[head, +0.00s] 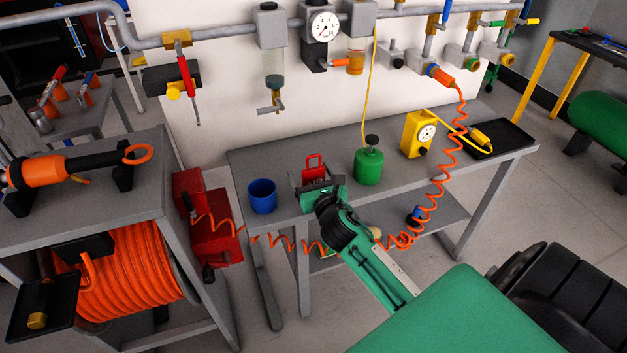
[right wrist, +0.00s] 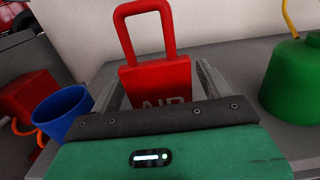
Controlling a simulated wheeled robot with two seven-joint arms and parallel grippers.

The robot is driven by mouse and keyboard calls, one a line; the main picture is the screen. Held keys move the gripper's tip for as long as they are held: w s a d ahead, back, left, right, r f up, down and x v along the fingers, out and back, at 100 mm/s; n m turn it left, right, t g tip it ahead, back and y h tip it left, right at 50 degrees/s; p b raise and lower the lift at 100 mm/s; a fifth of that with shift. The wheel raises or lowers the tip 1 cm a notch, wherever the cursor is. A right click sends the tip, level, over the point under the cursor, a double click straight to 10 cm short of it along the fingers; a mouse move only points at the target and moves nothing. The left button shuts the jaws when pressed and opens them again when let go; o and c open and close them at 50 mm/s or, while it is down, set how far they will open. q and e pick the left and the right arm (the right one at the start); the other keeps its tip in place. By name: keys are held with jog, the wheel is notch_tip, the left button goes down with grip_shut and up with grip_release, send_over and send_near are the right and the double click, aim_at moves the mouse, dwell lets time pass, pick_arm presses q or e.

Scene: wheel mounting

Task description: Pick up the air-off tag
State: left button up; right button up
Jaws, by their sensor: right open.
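The red air-off tag (head: 314,165) has a tall loop handle and stands upright over the grey bench. In the right wrist view the tag (right wrist: 155,75) shows white letters reading "AIR"; its lower part is hidden behind my gripper body. My right gripper (head: 316,180) is open, its grey fingers on either side of the tag. I cannot tell whether they touch it. My left gripper is not in view.
A blue cup (head: 262,196) stands left of the tag and a green canister (head: 369,166) right of it. A yellow gauge box (head: 418,134) and a black tray (head: 498,139) are farther right. An orange coiled hose (head: 455,150) hangs across the bench.

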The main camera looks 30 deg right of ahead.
jog(key=c, duration=1.1)
jog(key=shift+o, duration=0.2)
jog(key=shift+r, duration=0.7)
pick_arm(q)
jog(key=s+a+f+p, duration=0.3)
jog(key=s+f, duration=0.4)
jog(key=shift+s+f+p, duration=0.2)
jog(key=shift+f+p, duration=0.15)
jog(key=shift+p, duration=0.05)
pick_arm(e)
notch_tip(320, 180, up, 19)
jog(key=shift+f, duration=0.15)
